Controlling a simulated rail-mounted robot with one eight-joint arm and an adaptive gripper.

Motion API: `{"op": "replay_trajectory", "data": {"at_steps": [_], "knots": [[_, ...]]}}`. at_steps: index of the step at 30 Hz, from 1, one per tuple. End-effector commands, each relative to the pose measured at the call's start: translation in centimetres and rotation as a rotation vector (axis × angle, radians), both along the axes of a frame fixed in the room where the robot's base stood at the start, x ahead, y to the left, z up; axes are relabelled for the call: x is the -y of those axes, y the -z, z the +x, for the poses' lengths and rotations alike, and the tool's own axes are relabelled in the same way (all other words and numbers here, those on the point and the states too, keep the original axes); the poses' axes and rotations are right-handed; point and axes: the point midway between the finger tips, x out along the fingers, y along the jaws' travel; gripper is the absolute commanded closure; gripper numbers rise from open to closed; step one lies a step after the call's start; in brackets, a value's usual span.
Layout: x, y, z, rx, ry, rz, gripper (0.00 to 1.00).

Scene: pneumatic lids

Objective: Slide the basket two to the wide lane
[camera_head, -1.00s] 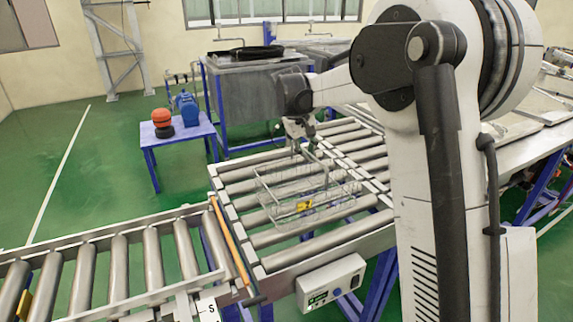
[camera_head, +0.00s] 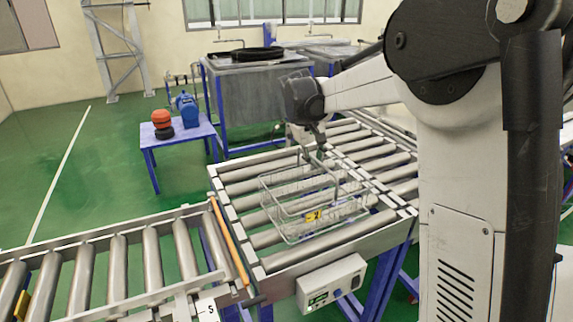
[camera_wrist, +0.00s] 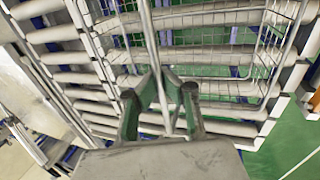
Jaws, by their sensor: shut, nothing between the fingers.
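A wire basket (camera_head: 315,236) with a tall handle and a yellow tag (camera_head: 313,215) stands on the roller section in the middle; I cannot read a number on it. My gripper (camera_head: 318,151) is at the top of the handle, above the basket's far side. In the wrist view the basket's wire wall (camera_wrist: 222,88) spans the top. My gripper (camera_wrist: 165,72) has its fingertips together there, and the handle bar (camera_wrist: 147,30) runs close past them. Whether they touch the bar is unclear. No lane is plainly marked as wide.
A roller lane (camera_head: 118,268) runs off to the left, behind an orange bar (camera_head: 230,243) at the joint. Another roller run (camera_head: 385,150) lies along the right. A control box (camera_head: 332,284) hangs on the front rail. A blue side table (camera_head: 178,137) and tank (camera_head: 245,98) stand behind.

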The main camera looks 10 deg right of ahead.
Motion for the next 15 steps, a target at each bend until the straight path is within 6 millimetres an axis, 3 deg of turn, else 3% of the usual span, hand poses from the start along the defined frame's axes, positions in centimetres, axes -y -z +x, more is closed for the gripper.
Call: {"op": "replay_trajectory", "data": {"at_steps": [14, 15], "knots": [[0.01, -0.05, 0.01, 0.0, 0.0, 0.0, 1.0], [0.01, -0.05, 0.01, 0.0, 0.0, 0.0, 0.96]]}}
